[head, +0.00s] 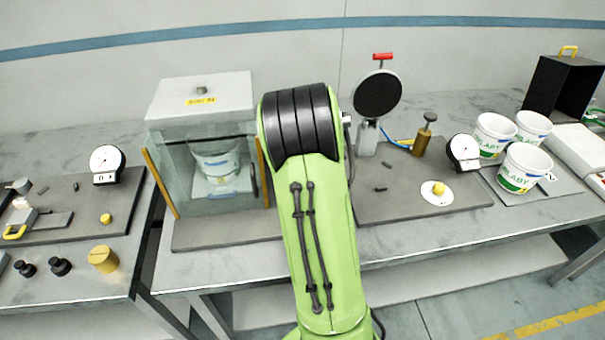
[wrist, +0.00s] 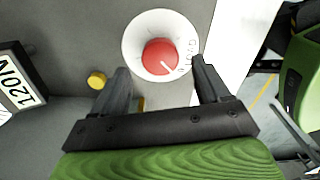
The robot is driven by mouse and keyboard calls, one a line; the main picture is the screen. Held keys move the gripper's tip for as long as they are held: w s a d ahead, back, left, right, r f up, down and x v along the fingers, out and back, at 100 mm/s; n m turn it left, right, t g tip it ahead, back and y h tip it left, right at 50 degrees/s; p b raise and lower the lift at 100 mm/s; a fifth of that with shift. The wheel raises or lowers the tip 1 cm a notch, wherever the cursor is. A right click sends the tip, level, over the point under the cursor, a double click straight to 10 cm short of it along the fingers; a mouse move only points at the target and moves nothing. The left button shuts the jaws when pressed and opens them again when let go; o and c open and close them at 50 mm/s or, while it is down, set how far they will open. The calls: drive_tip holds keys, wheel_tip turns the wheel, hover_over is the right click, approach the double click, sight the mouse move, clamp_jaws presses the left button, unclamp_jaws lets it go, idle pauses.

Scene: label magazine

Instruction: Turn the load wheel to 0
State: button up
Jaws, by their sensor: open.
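In the wrist view a round red knob (wrist: 161,56) with a short white pointer line sits on a white dial disc (wrist: 135,38). The pointer aims to the lower right. My gripper (wrist: 160,67) is open, one finger on each side of the knob in the picture, holding nothing. I cannot tell its height above the knob. In the head view my arm hides the gripper and this knob.
A gauge marked 120 N (wrist: 20,88) and a yellow button (wrist: 97,80) lie left in the wrist view.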

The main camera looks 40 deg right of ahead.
wheel_tip(320, 180, up, 13)
drive_tip(key=p, duration=0.2)
idle(0.3)
